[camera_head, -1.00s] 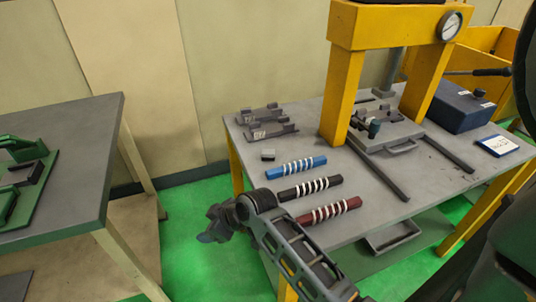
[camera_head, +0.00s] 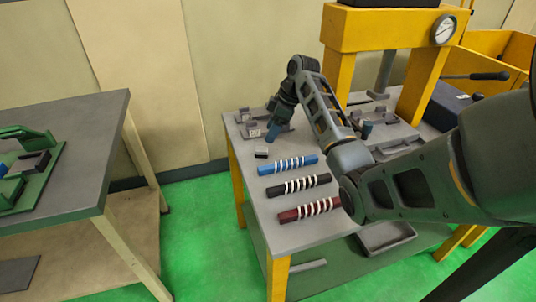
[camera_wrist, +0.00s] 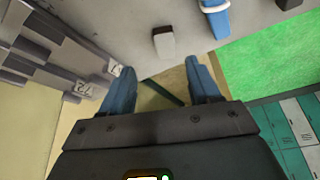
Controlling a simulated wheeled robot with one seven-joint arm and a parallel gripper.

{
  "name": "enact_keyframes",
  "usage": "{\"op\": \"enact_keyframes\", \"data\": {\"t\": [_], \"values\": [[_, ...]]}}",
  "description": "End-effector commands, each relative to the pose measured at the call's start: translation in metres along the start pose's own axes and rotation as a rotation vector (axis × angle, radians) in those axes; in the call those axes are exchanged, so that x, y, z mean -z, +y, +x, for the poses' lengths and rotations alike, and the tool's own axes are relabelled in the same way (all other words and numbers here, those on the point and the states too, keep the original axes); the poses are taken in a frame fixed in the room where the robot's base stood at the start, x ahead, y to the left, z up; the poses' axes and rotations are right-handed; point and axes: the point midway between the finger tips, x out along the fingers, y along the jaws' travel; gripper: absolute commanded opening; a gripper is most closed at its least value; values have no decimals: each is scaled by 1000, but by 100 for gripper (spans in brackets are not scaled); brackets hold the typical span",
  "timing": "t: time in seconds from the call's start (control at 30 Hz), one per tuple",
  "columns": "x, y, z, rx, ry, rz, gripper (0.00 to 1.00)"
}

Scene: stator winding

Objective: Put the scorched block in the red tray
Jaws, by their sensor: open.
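A small block (camera_head: 261,152) with a pale top and dark sides lies on the grey workbench near its left end. Scorch marks on it are too small to tell. It also shows at the top of the wrist view (camera_wrist: 164,43), beyond my fingertips and apart from them. My gripper (camera_head: 272,135) is over the back left of the bench, just behind the block. In the wrist view my gripper (camera_wrist: 162,72) has its two blue fingers spread with nothing between them. I cannot make out a red tray in any view.
Blue (camera_head: 288,165), black (camera_head: 298,186) and dark red (camera_head: 309,209) bars with white bands lie in front of the block. Grey labelled holders (camera_wrist: 60,60) stand beside my gripper. A yellow press (camera_head: 340,75) stands to the right. A grey tray (camera_head: 385,238) sits below the bench top.

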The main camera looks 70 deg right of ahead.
Motion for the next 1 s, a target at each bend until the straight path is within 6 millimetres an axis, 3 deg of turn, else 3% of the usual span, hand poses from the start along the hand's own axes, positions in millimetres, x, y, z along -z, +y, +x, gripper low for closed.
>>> {"op": "enact_keyframes", "data": {"t": [0.53, 0.87, 1.0], "values": [[0, -9, 65, 1, 0, 1, 62], [1, -9, 72, -1, 1, 1, 62], [1, -9, 72, -1, 1, 1, 48]]}}
